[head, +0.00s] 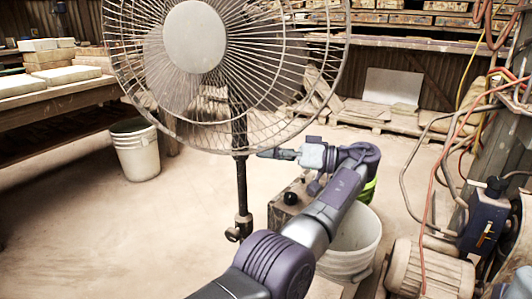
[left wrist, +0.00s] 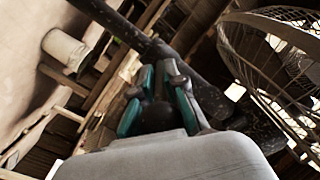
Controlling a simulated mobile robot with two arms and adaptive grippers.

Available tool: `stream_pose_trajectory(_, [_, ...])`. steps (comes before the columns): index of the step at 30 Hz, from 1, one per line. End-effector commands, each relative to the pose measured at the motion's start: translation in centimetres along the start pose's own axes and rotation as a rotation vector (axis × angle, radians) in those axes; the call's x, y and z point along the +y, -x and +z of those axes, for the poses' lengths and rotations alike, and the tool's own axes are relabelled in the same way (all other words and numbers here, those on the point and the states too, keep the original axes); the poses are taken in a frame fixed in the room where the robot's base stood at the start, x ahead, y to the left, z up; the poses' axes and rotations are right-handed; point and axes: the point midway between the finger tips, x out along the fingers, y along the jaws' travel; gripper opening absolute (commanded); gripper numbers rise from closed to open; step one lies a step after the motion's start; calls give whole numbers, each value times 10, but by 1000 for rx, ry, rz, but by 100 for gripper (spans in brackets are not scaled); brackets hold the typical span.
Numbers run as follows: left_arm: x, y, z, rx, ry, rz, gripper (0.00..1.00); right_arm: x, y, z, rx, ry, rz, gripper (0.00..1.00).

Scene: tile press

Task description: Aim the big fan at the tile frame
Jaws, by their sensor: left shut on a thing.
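The big fan (head: 195,38) stands on a dark pole (head: 241,175) in the head view. Its wire cage fills the top middle. In the left wrist view, part of the cage (left wrist: 275,65) shows at the right. My left gripper (head: 272,154) reaches the pole from the right, just under the cage. In the left wrist view, my left gripper (left wrist: 158,75) is shut on a dark part of the fan by the pole. The exact grip spot is dark and partly hidden. I cannot clearly tell which thing is the tile frame. My right gripper is not in view.
A bench (head: 60,106) with pale slabs (head: 65,75) stands left, a white bucket (head: 135,150) beside it. Below my arm are a box with a black knob (head: 292,198) and another bucket (head: 350,252). Machinery with hoses (head: 485,225) stands right. The left floor is clear.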

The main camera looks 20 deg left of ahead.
Motion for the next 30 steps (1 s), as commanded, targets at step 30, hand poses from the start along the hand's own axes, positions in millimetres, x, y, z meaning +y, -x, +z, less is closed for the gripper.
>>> stream_pose_trajectory(30, [-19,0,-30,1,6,1,36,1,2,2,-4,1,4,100])
